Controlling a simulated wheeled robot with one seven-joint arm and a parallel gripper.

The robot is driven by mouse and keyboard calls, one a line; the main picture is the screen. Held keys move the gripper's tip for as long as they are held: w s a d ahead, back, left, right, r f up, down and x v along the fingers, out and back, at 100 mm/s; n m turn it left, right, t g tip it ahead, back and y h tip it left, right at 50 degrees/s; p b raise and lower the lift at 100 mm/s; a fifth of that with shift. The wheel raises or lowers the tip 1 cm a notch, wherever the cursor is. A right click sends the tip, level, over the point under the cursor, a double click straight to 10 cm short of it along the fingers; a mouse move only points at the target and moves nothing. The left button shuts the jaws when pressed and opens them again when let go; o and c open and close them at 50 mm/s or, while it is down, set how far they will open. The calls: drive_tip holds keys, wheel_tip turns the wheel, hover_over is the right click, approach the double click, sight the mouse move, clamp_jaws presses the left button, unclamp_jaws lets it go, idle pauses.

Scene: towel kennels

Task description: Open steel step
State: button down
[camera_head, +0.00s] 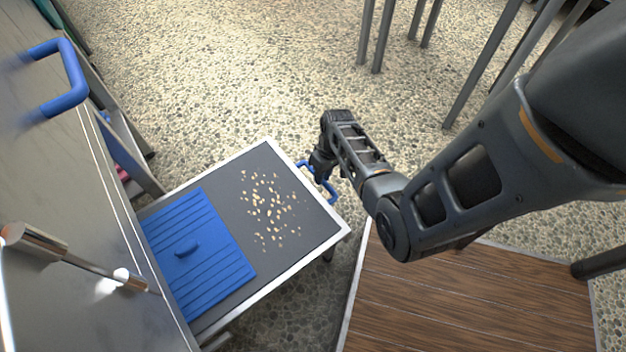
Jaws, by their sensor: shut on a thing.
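The steel step (288,276) is a pull-out with a pale metal rim and a dark grey top. It stands well out from the steel cabinet front at the left. A blue bar handle (331,191) is on its outer end. My gripper (314,172) is at that handle and shut on it; the fingertips are partly hidden by my own wrist. A blue ribbed panel (215,250) with a small raised grip covers the cabinet end of the top. Scattered tan bits (270,208) lie on the grey part.
Another blue handle (72,82) and a metal bar handle (75,262) stick out from the cabinet at left. A wooden-topped table (460,305) is close at the lower right. Grey legs (378,35) stand at the back. Pebbled floor (220,80) is clear beyond the step.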

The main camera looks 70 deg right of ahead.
drive_tip(key=shift+s+d, duration=0.15)
drive_tip(key=shift+d, duration=0.05)
drive_tip(key=c, duration=1.1)
unclamp_jaws()
drive_tip(key=shift+o, duration=0.2)
wheel_tip(320, 180, up, 8)
drive_tip(key=d+p, duration=0.1)
drive_tip(key=p, duration=0.2)
drive_tip(key=shift+s+f, duration=0.15)
drive_tip(key=shift+s, duration=0.25)
drive_tip(key=shift+d, duration=0.1)
